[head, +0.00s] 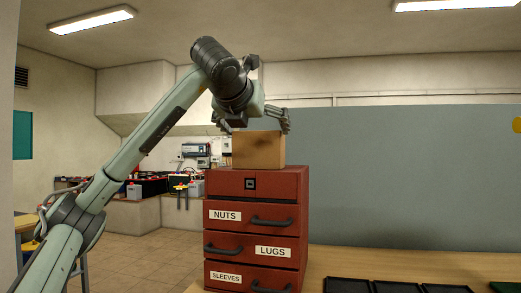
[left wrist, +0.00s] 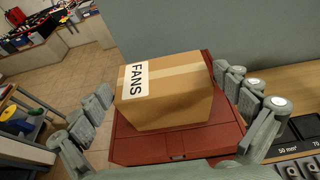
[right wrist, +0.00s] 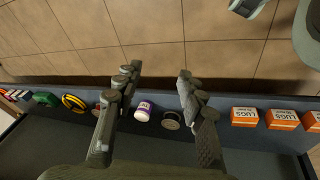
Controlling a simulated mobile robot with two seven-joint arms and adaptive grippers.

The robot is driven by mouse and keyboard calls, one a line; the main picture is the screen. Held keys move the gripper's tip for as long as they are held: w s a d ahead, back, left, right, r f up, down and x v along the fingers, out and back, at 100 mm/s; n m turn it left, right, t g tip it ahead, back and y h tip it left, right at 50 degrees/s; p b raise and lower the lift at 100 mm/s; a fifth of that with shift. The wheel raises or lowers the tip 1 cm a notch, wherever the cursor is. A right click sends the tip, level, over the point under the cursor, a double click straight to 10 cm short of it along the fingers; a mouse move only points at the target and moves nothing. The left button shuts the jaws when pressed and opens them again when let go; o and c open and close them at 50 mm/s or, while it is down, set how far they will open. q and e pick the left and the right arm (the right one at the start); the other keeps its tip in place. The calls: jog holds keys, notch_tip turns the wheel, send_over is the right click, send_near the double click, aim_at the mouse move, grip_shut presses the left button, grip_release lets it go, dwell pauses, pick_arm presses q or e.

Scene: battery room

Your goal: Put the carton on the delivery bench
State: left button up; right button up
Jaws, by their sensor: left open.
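The carton (head: 258,150) is a brown cardboard box standing on top of a red drawer cabinet (head: 257,185). In the left wrist view the carton (left wrist: 165,92) has a white FANS label and a tape strip. My left gripper (head: 255,122) is over the carton. Its fingers are spread on either side of the box, with gaps showing in the left wrist view. My right gripper (right wrist: 160,72) is open and empty, apart from the carton and outside the head view. I cannot tell which surface is the delivery bench.
The cabinet stands by a wooden bench (head: 400,263) with black trays (head: 395,286). A grey panel (head: 410,180) rises behind. Below my right gripper, a shelf holds a white bottle (right wrist: 144,110), a dark roll (right wrist: 171,120) and orange LUGS boxes (right wrist: 283,119).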

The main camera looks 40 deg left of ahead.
pick_arm(q)
jog(key=shift+p+x, duration=0.55)
jog(key=shift+x, duration=2.45)
jog(key=c, duration=1.1)
jog(key=shift+r, duration=0.15)
jog(key=shift+c, duration=0.9)
pick_arm(e)
notch_tip(320, 180, down, 3)
jog(key=shift+w+a+r, duration=0.1)
jog(key=shift+w, duration=0.05)
